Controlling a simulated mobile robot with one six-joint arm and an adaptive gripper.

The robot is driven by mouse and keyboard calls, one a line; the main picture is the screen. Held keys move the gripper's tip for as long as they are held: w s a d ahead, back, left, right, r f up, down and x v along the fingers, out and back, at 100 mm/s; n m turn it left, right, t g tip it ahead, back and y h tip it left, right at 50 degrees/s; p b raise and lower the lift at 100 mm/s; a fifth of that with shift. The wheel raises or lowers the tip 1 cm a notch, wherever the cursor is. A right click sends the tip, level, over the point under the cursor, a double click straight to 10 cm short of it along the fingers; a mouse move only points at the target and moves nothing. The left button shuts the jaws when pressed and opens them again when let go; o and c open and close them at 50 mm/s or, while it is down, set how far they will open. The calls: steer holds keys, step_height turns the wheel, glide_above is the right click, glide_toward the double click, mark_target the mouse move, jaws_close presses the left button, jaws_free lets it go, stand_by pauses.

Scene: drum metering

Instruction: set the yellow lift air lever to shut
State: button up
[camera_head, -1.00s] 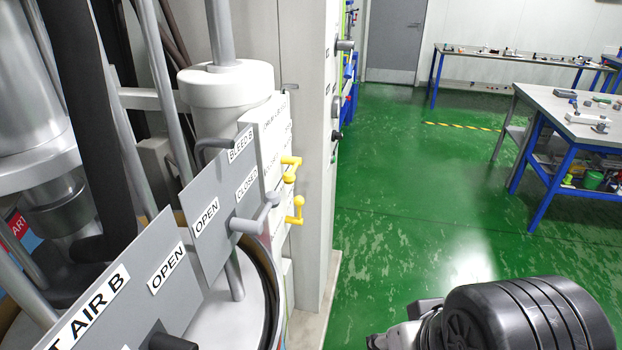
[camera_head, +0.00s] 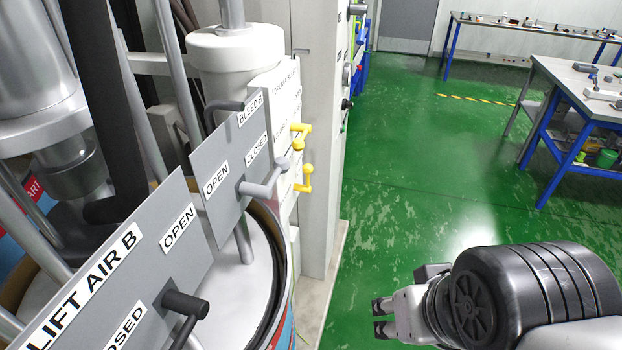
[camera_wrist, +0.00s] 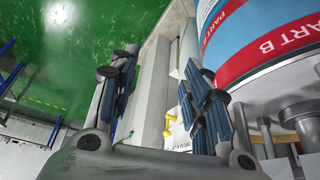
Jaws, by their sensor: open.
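Two yellow levers, an upper one (camera_head: 300,137) and a lower one (camera_head: 305,180), stick out from the edge of a white labelled panel (camera_head: 284,100) in the head view. The panel is seen at a steep slant, so I cannot read which lever is the lift air one. Yellow lever parts (camera_wrist: 170,122) also show between my fingers in the wrist view, small and far off. My gripper (camera_head: 380,318) is open and empty, low in the head view, right of the levers and well apart from them. Its two blue-padded fingers (camera_wrist: 160,92) frame the wrist view.
A grey plate with a grey lever (camera_head: 262,188) and a LIFT AIR B plate with a black lever (camera_head: 186,304) stand nearer, left of the yellow levers. A drum (camera_wrist: 255,40) marked PART B is close by. Green floor (camera_head: 420,190) is clear to the right.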

steer(key=shift+c, duration=0.7)
steer(key=w+d+m, duration=0.1)
steer(key=w, duration=0.3)
steer(key=w+d+r+m+t+h+p, duration=0.1)
steer(key=w, duration=0.3)
steer(key=w+d+r+m+t, duration=0.1)
steer(key=w+d+m, duration=0.1)
steer(key=w, duration=0.3)
steer(key=shift+r+p, duration=0.25)
steer(key=shift+p, duration=0.1)
steer(key=c, duration=0.5)
steer(key=w+m+t, duration=0.1)
steer(key=w, duration=0.3)
steer(key=w+d+m+t+p, duration=0.1)
steer(key=w, duration=0.4)
steer(key=w+d+m+t, duration=0.1)
steer(key=w, duration=0.4)
steer(key=shift+f+m, duration=0.15)
steer(key=shift+m, duration=0.25)
jaws_close()
steer(key=w+a+f+m+t+y+p, duration=0.1)
steer(key=w+f+m+t+y+p, duration=0.2)
steer(key=w, duration=0.7)
steer(key=w+a+f+m+y+b, duration=0.3)
steer(key=w+a+f, duration=0.6)
steer(key=a, duration=0.3)
steer(key=shift+w+a+f+m+t+y+b, duration=0.2)
steer(key=shift+w+f+m+t+y+b, duration=0.15)
steer(key=shift+m+y, duration=0.5)
